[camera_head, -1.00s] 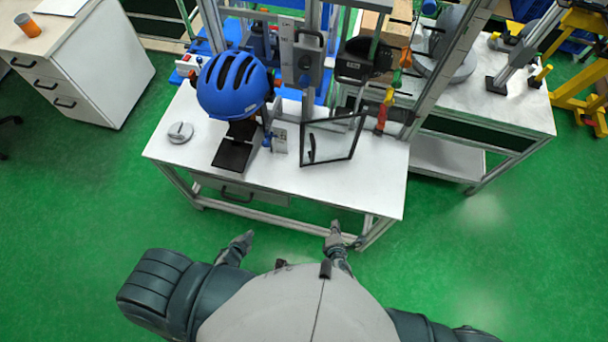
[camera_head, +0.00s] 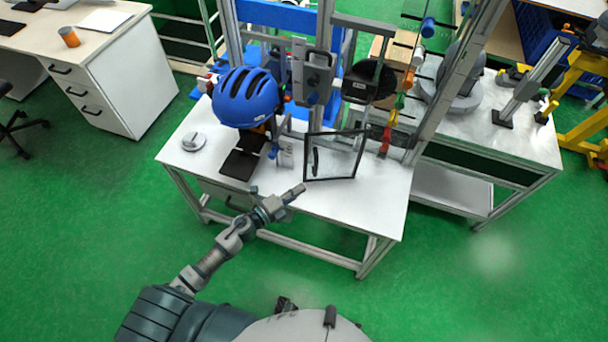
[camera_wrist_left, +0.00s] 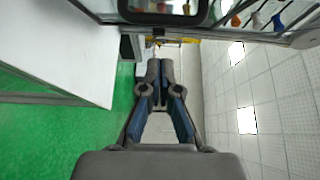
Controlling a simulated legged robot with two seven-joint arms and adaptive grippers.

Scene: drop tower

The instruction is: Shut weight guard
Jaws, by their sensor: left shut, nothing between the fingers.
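The weight guard (camera_head: 343,154) is a clear panel in a dark frame with a black handle. It stands swung out over the white table from the drop tower (camera_head: 318,75), angled toward me. My left gripper (camera_head: 299,190) is over the table's front edge, just left of and below the guard's lower left corner, apart from it as far as I can tell. In the left wrist view its two fingers (camera_wrist_left: 160,68) are together with nothing between them. A dark-framed part, perhaps the guard, cuts across the top of that view. My right gripper is not in view.
A blue helmet (camera_head: 246,97) is on the tower's left side, above a black plate (camera_head: 240,164). A grey disc (camera_head: 194,141) lies on the white table (camera_head: 380,215) at left. A side bench (camera_head: 520,150) stands at right. The table's front right is clear.

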